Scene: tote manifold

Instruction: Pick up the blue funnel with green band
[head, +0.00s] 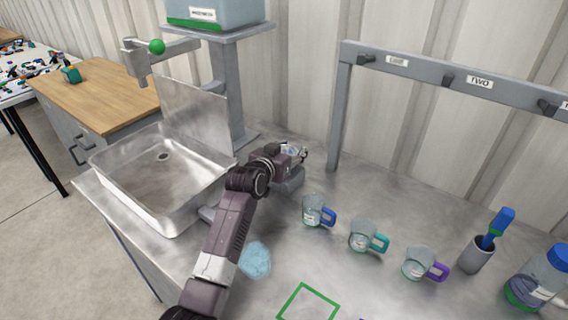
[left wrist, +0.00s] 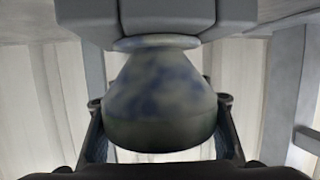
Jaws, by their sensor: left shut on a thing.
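The funnel (left wrist: 160,82) fills the middle of the left wrist view. It has a mottled blue-grey body with a dark greenish band around its wide end, which faces the camera. My left gripper (head: 293,153) is shut on it, with a finger on either side in the left wrist view. In the head view the gripper is above a grey block at the back of the counter, and only a small pale-blue part of the funnel shows between the fingers. I cannot tell whether the funnel touches the block. My right gripper is not in view.
Three glass mugs (head: 317,211) with coloured handles stand right of the arm. A grey cup (head: 476,255) with a brush and a blue-capped bottle (head: 536,278) are further right. A steel sink (head: 150,225) is at left. A hook rail (head: 450,78) stands behind. A blue cloth (head: 256,261) lies near the arm.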

